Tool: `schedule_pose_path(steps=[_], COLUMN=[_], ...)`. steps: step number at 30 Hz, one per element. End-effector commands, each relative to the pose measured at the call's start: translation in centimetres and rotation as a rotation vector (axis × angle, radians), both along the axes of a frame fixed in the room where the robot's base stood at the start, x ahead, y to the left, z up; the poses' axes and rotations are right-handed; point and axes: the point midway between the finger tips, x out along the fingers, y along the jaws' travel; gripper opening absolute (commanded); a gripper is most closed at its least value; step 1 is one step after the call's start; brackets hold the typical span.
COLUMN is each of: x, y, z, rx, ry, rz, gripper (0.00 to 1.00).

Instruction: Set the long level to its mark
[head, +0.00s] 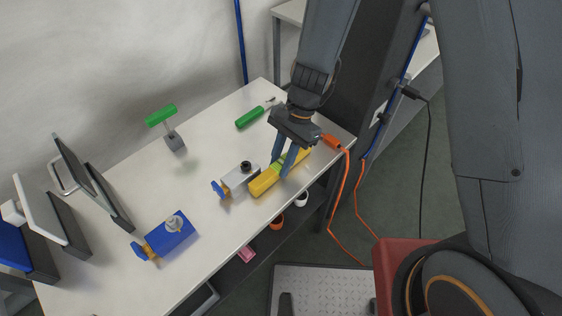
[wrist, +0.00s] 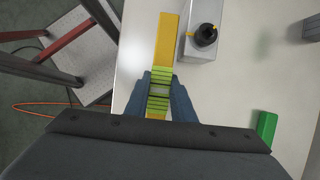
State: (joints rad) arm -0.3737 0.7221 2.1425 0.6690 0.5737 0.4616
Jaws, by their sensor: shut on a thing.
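The long level is a yellow bar (head: 264,183) with a green ribbed middle, near the front edge of the white table. It also shows in the wrist view as a yellow bar (wrist: 167,38) running up from between my fingers. My gripper (head: 284,166) is shut on the green middle, with one finger on each side. In the wrist view my gripper (wrist: 159,90) hides part of the bar's near end. I cannot tell whether the level touches the tabletop. I cannot make out its mark.
A grey box with a black knob (head: 238,178) stands close beside the level. A blue box (head: 171,236) sits further left. Dark upright panels (head: 101,192) stand at the left end. An orange cable (head: 345,190) hangs right.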

Motion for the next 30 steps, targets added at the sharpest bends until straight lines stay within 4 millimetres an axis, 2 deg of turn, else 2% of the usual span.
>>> schedule_pose_path(steps=[12, 13, 16, 25, 30], x=[0.0, 0.0, 0.0, 0.0, 0.4], y=[0.0, 0.0, 0.0, 0.0, -0.1], z=[-0.5, -0.5, -0.4, -0.3, 0.8], rx=[0.0, 0.0, 0.0, 0.0, 0.001], ry=[0.0, -0.001, -0.001, -0.001, -0.004], rz=[0.001, 0.001, 0.001, 0.001, 0.001], gripper=[0.0, 0.26, 0.41, 0.41, 0.41])
